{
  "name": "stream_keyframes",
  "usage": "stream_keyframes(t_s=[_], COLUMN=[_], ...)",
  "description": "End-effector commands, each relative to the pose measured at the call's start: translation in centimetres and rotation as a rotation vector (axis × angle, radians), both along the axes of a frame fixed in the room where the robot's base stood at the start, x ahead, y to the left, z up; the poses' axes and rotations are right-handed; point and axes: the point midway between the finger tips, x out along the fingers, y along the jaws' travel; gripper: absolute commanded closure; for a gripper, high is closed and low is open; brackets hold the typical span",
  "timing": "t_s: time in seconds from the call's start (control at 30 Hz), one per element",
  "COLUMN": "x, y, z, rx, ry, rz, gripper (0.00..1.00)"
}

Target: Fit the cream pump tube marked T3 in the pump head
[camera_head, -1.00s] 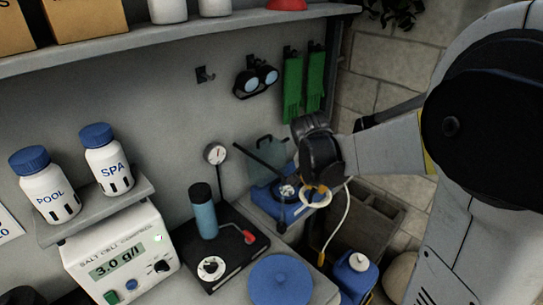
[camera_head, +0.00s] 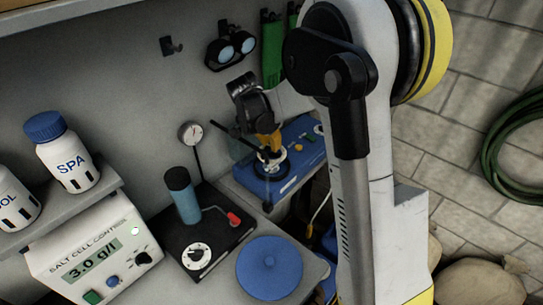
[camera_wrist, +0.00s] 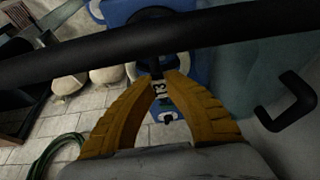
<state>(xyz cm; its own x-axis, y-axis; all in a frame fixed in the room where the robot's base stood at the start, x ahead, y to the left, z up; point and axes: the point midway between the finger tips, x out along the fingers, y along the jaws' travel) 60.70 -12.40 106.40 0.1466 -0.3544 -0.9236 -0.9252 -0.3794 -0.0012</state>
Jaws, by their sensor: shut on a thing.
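The blue pump (camera_head: 284,182) stands on the bench ledge, with a round pump head (camera_head: 271,158) on top and a black bar rising to the left. My gripper (camera_head: 270,150) is directly over the pump head, fingers pointing down. In the wrist view its yellow fingers (camera_wrist: 162,82) are closed on a pale tag of the cream pump tube (camera_wrist: 158,90), whose mark appears to read T3. A pale length of tube hangs right of the pump (camera_head: 320,209). The black bar crosses the wrist view and hides part of the pump head, so I cannot tell how the tube sits there.
A black stand with a blue cylinder (camera_head: 182,195) and red-tipped lever is left of the pump, with a gauge (camera_head: 191,134) behind. A blue round lid (camera_head: 269,267) lies in front. Goggles (camera_head: 231,48) and green items hang on the wall. A hook (camera_wrist: 291,105) shows at right.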

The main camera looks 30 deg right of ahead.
Motion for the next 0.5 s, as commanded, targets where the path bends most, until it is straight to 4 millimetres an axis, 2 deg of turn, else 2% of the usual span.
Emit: stream_keyframes(t_s=[0.13,0.3,0.5], x=[0.1,0.1,0.1], y=[0.1,0.1,0.1], z=[-1.3,-3.9,-4.0], rx=[0.000,0.000,0.000], ry=[0.000,0.000,0.000], rz=[0.000,0.000,0.000], gripper=[1.00,1.00,1.00])
